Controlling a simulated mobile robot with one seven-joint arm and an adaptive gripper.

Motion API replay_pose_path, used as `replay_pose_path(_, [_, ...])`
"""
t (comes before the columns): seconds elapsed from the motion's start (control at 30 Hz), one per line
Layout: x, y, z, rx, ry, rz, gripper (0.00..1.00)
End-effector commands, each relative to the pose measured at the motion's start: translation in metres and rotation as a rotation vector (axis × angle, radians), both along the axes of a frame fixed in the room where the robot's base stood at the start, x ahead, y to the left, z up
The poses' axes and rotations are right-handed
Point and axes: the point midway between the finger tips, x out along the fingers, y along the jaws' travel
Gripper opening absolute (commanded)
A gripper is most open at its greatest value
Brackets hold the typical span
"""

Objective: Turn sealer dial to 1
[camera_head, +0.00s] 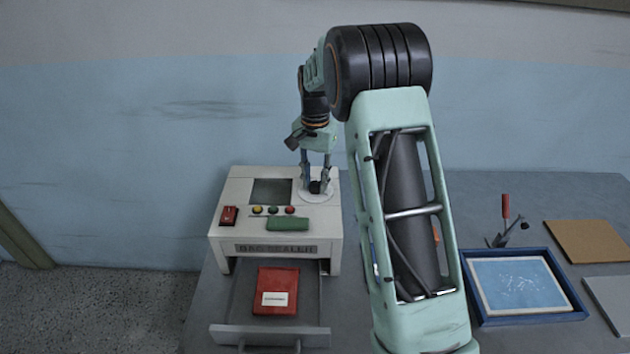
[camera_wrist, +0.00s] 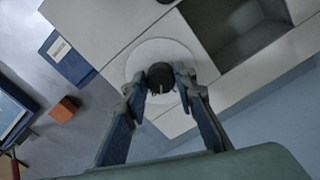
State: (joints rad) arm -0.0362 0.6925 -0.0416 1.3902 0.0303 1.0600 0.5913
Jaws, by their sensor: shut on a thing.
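The bag sealer (camera_head: 232,247) is a pale cream box on the grey table, with a label on its front. Its black dial (camera_head: 315,187) sits on a round white plate at the top right corner. The dial also shows in the wrist view (camera_wrist: 161,77), with the white plate around it. My gripper (camera_head: 315,183) points down from above and its two fingers are shut on the dial, one on each side. The wrist view shows the fingertips (camera_wrist: 162,84) touching its sides. The dial's numbers and pointer cannot be read.
The sealer's top carries a red switch (camera_head: 228,215), several coloured buttons, a green block (camera_head: 287,224) and a dark recess (camera_head: 270,191). An open drawer below holds a red packet (camera_head: 276,283). A blue tray (camera_head: 481,320) and a cork board (camera_head: 590,241) lie at right.

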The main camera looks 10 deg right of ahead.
Motion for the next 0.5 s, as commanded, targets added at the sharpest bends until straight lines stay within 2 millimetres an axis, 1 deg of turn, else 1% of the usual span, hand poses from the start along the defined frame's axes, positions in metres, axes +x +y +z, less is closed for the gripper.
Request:
replay_pose_path(0.3, [0.0, -0.0017, 0.0005, 0.0, -0.002, 0.293, 0.01])
replay_pose_path(0.5, [0.0, -0.0019, 0.0007, 0.0, -0.002, 0.447, 0.01])
